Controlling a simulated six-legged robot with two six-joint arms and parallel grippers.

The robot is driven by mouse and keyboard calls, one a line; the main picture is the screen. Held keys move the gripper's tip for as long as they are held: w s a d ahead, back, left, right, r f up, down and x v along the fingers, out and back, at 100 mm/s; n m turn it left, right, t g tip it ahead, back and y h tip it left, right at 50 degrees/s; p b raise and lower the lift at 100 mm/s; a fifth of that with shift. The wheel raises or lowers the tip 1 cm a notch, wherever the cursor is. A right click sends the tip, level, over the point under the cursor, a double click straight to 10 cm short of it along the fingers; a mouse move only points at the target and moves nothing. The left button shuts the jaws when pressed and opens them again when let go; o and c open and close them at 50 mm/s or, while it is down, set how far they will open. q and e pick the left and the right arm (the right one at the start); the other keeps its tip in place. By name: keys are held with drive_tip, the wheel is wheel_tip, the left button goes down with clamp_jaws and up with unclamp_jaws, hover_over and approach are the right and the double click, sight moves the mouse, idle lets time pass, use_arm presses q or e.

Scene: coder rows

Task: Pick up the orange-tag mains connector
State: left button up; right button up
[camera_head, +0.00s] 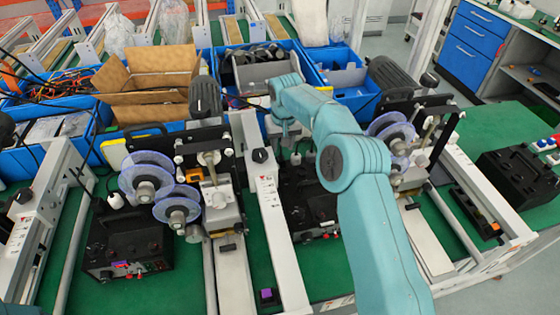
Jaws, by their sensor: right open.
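A small black connector with an orange tag (495,227) appears to lie at the right, by the white rail near the green bench's right edge. It is small, so its exact shape is hard to tell. A similar black piece with a purple tag (267,295) lies on the green surface at the bottom middle. My right arm rises from the bottom right and bends back to the left. My right gripper (287,134) is open above the middle of the bench, well left of and beyond the orange-tag piece. My left gripper is out of view.
Two reel machines (177,205) (398,140) stand on white rails. Black boxes (125,240) (518,178) sit on the green bench. Behind are an open cardboard box (150,85) and blue bins (340,62) with parts. Some green surface is bare at the front.

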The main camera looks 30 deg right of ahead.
drive_tip(key=shift+s+a+f, duration=0.2)
drive_tip(key=shift+s+f, duration=0.1)
drive_tip(key=shift+f, duration=0.1)
drive_tip(key=f, duration=0.1)
drive_tip(key=f+p, duration=0.1)
drive_tip(key=f, duration=0.2)
drive_tip(key=shift+w+f+p, duration=0.35)
drive_tip(key=shift+p, duration=0.05)
drive_tip(key=shift+s+r, duration=0.1)
drive_tip(key=shift+s, duration=0.1)
clamp_jaws()
drive_tip(key=shift+w+r, duration=0.15)
drive_tip(key=shift+r, duration=0.35)
wheel_tip(320, 180, up, 11)
wheel_tip(320, 180, up, 8)
drive_tip(key=p, duration=0.5)
hover_over(281, 157)
drive_tip(key=shift+a, duration=0.1)
